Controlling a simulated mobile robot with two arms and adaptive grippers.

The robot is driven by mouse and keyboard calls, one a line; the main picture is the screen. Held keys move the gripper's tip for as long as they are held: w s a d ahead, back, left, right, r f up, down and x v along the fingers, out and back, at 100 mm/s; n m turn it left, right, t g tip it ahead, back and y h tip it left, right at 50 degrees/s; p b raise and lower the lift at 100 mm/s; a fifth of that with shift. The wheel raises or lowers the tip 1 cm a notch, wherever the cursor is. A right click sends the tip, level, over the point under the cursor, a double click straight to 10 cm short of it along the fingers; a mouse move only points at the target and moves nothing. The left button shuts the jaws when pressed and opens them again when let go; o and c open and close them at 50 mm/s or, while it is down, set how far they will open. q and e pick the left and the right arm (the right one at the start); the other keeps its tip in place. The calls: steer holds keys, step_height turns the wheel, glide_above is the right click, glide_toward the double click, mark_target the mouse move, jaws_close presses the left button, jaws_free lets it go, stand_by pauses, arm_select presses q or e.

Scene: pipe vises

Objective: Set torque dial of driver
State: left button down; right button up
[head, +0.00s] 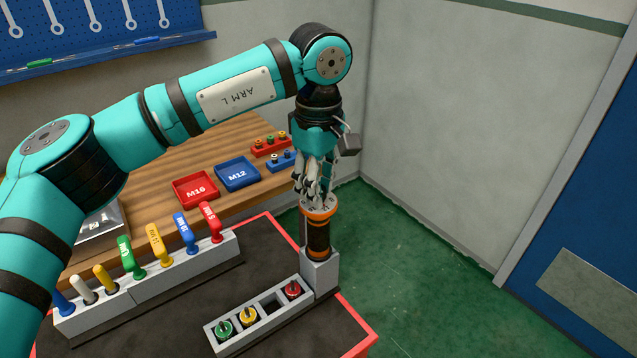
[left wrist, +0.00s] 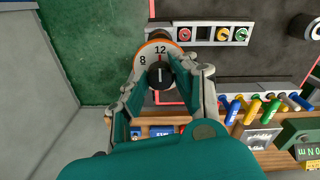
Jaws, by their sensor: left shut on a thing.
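The driver (head: 318,238) stands upright in a grey holder at the bench corner, with a dark body and an orange ring at its top. Its pale dial face shows in the left wrist view (left wrist: 143,52), with the numbers 8 and 12 readable; the rest is hidden. My right gripper is not in view.
A grey rack (head: 262,318) beside the driver holds green, yellow and red round pieces and has an empty slot. A longer rack (head: 190,262) holds several coloured handles. Red M10 (head: 196,189) and blue M12 (head: 238,174) trays lie behind. The dark mat's middle is clear.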

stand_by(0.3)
arm_select(q)
steer(key=c, duration=1)
jaws_free()
steer(key=shift+r, duration=0.1)
step_height(320, 180, up, 12)
steer(key=shift+s+f, duration=0.1)
steer(key=shift+s, duration=0.05)
